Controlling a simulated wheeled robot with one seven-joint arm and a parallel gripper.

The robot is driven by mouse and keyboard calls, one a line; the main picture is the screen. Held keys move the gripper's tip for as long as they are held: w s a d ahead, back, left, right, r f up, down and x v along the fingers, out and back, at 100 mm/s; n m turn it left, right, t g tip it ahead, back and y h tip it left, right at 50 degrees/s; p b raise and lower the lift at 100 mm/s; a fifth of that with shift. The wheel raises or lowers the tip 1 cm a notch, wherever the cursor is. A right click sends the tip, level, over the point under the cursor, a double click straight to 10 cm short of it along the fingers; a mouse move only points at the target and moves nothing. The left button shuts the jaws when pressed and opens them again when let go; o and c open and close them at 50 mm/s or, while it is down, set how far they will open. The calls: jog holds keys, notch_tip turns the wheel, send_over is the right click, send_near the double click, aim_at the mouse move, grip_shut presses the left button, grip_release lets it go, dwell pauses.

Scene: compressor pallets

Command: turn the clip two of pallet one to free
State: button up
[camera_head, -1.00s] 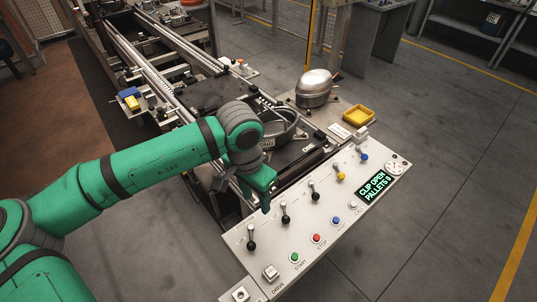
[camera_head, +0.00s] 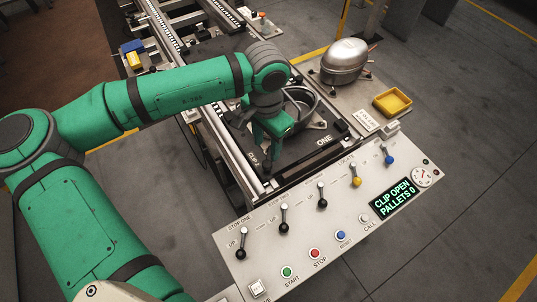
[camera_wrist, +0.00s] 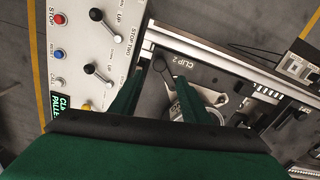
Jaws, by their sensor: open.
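Pallet one (camera_head: 325,140) is a dark plate at the near end of the conveyor, marked ONE. In the wrist view, clip two (camera_wrist: 160,66) is a small dark lever with a round knob, beside the white CLIP 2 lettering on the pallet (camera_wrist: 200,72). My gripper (camera_head: 267,160) points down over the pallet's near left part and hides the clip in the head view. In the wrist view my gripper (camera_wrist: 157,82) is open, its green fingers on either side of the clip's lever. I cannot tell whether they touch it.
The control panel (camera_head: 300,262) lies just in front, with several levers and buttons. Its display (camera_head: 394,199) reads CLIP OPEN, PALLETS 0. A metal compressor dome (camera_head: 344,61) and yellow tray (camera_head: 393,102) stand to the right. Conveyor rails (camera_head: 190,85) flank the pallet.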

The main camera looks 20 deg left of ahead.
aim_at(267, 163)
notch_tip(267, 163, down, 8)
jog(key=shift+w+d+r, duration=0.1)
jog(key=shift+d, duration=0.05)
jog(key=shift+f, duration=0.4)
grip_shut()
